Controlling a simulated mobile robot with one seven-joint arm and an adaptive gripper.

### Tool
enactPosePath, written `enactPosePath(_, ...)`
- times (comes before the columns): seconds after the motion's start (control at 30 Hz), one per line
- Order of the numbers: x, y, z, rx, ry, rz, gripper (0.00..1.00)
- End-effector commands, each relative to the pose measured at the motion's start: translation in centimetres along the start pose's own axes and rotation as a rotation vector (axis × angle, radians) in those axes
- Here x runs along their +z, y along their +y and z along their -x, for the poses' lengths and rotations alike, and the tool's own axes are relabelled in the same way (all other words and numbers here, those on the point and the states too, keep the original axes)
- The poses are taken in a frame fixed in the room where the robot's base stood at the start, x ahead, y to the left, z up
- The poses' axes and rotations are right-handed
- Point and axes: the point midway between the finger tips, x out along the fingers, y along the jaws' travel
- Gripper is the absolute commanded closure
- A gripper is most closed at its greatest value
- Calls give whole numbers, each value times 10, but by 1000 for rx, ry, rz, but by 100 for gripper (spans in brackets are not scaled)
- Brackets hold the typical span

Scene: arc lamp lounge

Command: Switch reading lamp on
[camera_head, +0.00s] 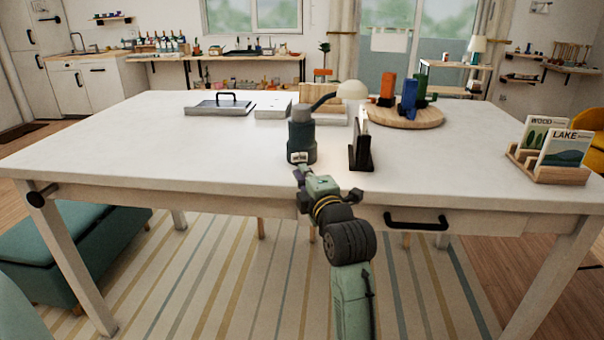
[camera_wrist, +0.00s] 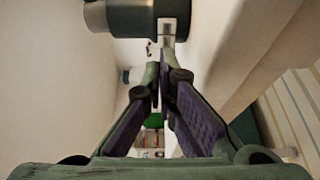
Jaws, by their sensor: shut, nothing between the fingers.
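The reading lamp (camera_head: 302,135) stands upright near the table's front edge, with a dark cylindrical body, a bent arm and a cream shade (camera_head: 352,90) to the right. A small pale switch plate (camera_head: 299,157) is low on the body's front. My gripper (camera_head: 301,178) is just in front of and below the switch, fingers shut and empty. In the wrist view the gripper (camera_wrist: 161,62) points at the dark lamp body (camera_wrist: 125,17), with the light switch part (camera_wrist: 167,32) just beyond the fingertips. I cannot tell whether they touch, or whether the lamp is lit.
A black upright holder (camera_head: 360,155) stands right of the lamp on the white table (camera_head: 200,145). Behind are a lidded grey tray (camera_head: 218,107) and a round wooden board (camera_head: 405,117) with coloured objects. A wooden rack (camera_head: 545,170) with cards is at the right. The table's left is clear.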

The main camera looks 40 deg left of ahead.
Motion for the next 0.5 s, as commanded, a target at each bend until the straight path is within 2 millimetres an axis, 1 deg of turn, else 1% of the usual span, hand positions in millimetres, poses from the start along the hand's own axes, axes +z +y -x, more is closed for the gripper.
enactPosePath(0.03, 8, -5, 13, 1, -6, 1, 100)
enactPosePath(0.2, 20, -4, 46, 0, -5, 1, 100)
enactPosePath(0.33, 26, -3, 63, 0, -3, 0, 100)
enactPosePath(0.5, 29, -2, 72, -2, -1, 0, 100)
